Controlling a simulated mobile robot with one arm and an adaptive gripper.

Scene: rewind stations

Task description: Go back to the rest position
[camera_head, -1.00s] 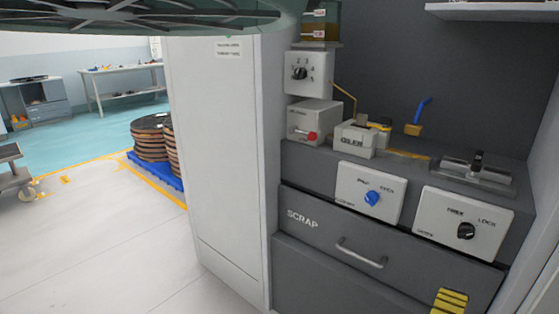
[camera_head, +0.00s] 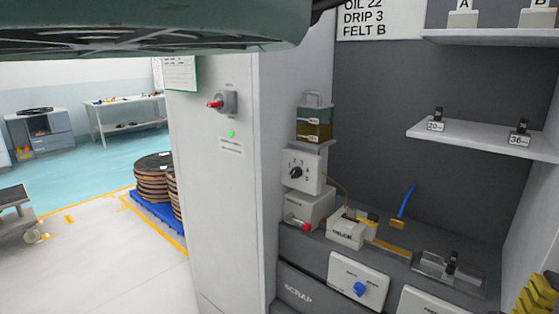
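My gripper is not in the head view. A dark green body with slots (camera_head: 130,35) hangs across the top left, close to the camera; I cannot tell what it is. The grey station (camera_head: 330,289) stands at the right. On it are a white dial box (camera_head: 304,170), a box with a red knob (camera_head: 309,209), a small white block (camera_head: 346,231), a blue-handled brush (camera_head: 404,207) and a metal clamp-like piece (camera_head: 448,267). A clear container with amber liquid (camera_head: 314,121) sits above the dial box.
A white cabinet (camera_head: 215,190) with a red-handled switch (camera_head: 222,102) stands left of the station. Shelves (camera_head: 480,143) hold small labelled items. Dark reels on a blue pallet (camera_head: 158,210) stand behind the cabinet. Open floor (camera_head: 100,270) lies at left.

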